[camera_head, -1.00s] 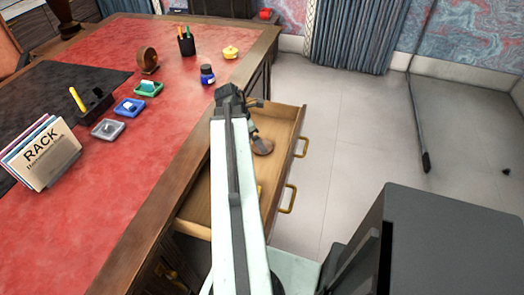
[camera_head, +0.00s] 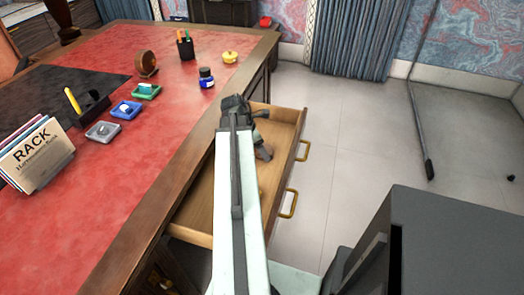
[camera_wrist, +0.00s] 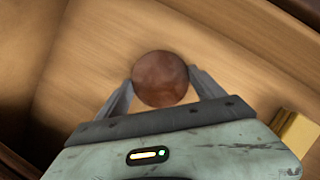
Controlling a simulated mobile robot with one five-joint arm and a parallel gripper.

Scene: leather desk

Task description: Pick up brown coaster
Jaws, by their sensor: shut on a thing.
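The brown coaster (camera_wrist: 160,79) is a round, reddish-brown disc in the wrist view, over the wooden floor of the open drawer. My gripper (camera_wrist: 160,88) is shut on it, with one finger at its left edge and one at its right. I cannot tell whether the coaster touches the drawer floor. In the head view my gripper (camera_head: 264,153) reaches down into the drawer (camera_head: 195,208), and the coaster is hidden there behind my arm.
The drawer has side walls and two brass handles (camera_head: 289,204) on its front. A yellow object (camera_wrist: 297,138) lies in the drawer at the right of the wrist view. The red desk top (camera_head: 130,160) left of the drawer holds a card rack (camera_head: 37,155), small trays and an ink bottle (camera_head: 206,78).

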